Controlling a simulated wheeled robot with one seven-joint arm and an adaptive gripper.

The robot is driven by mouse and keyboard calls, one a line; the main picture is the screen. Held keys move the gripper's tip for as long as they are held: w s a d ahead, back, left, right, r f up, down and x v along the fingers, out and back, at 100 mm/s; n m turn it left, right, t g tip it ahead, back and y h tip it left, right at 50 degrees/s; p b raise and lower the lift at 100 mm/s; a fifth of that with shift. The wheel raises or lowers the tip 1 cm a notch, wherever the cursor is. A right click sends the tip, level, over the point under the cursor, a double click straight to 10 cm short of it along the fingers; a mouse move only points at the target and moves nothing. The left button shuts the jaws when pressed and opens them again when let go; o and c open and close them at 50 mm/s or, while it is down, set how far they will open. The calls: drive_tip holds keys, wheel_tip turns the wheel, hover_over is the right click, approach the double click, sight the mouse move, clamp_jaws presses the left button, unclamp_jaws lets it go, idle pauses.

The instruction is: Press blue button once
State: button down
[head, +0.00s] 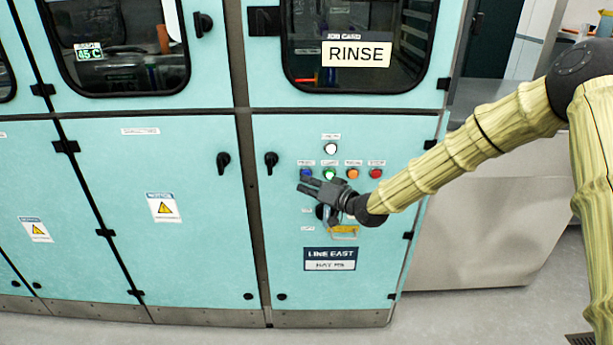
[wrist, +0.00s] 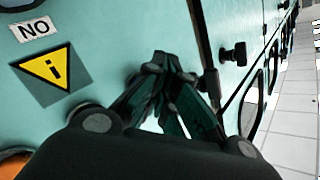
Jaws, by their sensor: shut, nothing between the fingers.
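The blue button (head: 306,174) is at the left end of a row of buttons on the teal machine panel in the head view. My gripper (head: 303,184) is shut and empty, its fingertips just below the blue button in the picture. I cannot tell whether they touch the panel. In the wrist view my gripper (wrist: 170,66) shows its fingers together against the teal surface. The blue button does not show there.
Green (head: 329,174), orange (head: 352,173) and red (head: 376,173) buttons sit to the right, with a white button (head: 331,149) above. A black door handle (head: 271,161) is left of the blue button. A yellow tag (head: 344,230) is below my gripper.

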drive_tip(key=shift+s, duration=0.55)
drive_tip(key=shift+s+p, duration=0.35)
drive_tip(key=shift+s, duration=2.15)
drive_tip(key=s+d+f+m+g+h+p, duration=0.1)
drive_tip(key=s+d+f+g+h+p, duration=0.2)
drive_tip(key=s+f, duration=0.8)
drive_tip(key=s+d+f+m+g+h+p, duration=0.1)
drive_tip(key=s+d+f+g+h, duration=0.3)
drive_tip(key=s+f, duration=0.75)
drive_tip(key=s+d+f+g+h+p, duration=0.1)
drive_tip(key=s+d+f, duration=0.1)
drive_tip(key=s+d, duration=0.3)
drive_tip(key=s+d+f+g+h+p, duration=0.1)
drive_tip(key=s+d, duration=0.4)
drive_tip(key=s, duration=0.8)
drive_tip(key=s+d+f+g+h+p, duration=0.1)
drive_tip(key=s+d+f+g+h, duration=0.1)
drive_tip(key=s+d+f, duration=0.3)
drive_tip(key=s, duration=0.4)
drive_tip(key=shift+d+g+h, duration=0.3)
